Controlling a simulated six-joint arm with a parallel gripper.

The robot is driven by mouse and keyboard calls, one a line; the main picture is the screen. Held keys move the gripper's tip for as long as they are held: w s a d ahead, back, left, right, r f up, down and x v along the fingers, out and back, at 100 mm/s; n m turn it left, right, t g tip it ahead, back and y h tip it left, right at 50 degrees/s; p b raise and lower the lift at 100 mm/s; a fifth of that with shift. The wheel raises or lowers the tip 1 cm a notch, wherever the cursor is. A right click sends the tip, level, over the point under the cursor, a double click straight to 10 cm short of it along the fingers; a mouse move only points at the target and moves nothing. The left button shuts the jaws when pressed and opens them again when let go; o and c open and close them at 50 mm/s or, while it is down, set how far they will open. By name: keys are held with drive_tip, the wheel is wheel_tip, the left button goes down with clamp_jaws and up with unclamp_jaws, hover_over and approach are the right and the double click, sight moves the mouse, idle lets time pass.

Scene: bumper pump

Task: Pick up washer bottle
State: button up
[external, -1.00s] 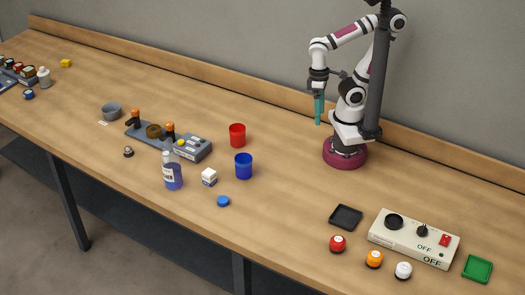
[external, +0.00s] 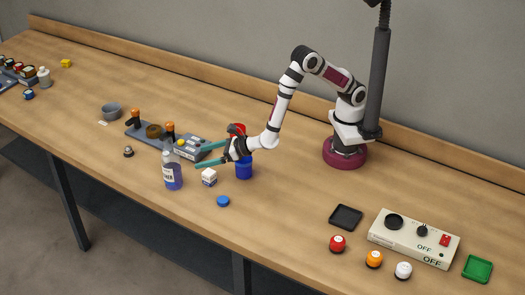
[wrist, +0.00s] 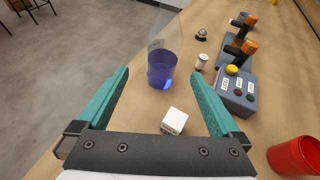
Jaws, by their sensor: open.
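The washer bottle (external: 173,172) is a clear bottle with blue-purple liquid and a white label. It stands upright on the table, left of my gripper in the external view. In the wrist view the bottle (wrist: 162,66) is ahead of the fingers, roughly centred in the gap between them. My gripper (external: 198,157) is open, with its teal fingers level and pointing at the bottle. The fingers (wrist: 160,82) hold nothing and appear short of the bottle.
A white box (external: 209,177) stands just in front of the gripper and shows low between the fingers (wrist: 174,121). A grey button panel (external: 190,150) is behind the bottle. Red (external: 237,129) and blue (external: 244,170) cups are under or beside my wrist. A blue cap (external: 223,201) lies nearer.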

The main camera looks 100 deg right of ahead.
sight(170, 150)
drive_tip(key=x, duration=0.9)
drive_tip(key=d+x, duration=0.1)
drive_tip(key=x, duration=0.3)
drive_tip(key=shift+w+d+r, duration=0.1)
drive_tip(key=shift+w+r, duration=0.15)
drive_tip(key=shift+w, duration=0.15)
drive_tip(key=c, duration=1.5)
drive_tip(key=shift+c, duration=0.2)
drive_tip(key=shift+r, duration=0.1)
drive_tip(key=shift+r, duration=0.5)
drive_tip(key=r, duration=0.3)
drive_tip(key=shift+s+d+r, duration=0.15)
drive_tip(key=shift+d+r, duration=0.05)
drive_tip(key=shift+d, duration=0.1)
drive_tip(key=s+d+r, duration=0.5)
drive_tip(key=d+r, duration=0.1)
drive_tip(key=d, duration=0.3)
drive_tip(key=shift+s+d+r, duration=0.2)
drive_tip(key=shift+d+r, duration=0.05)
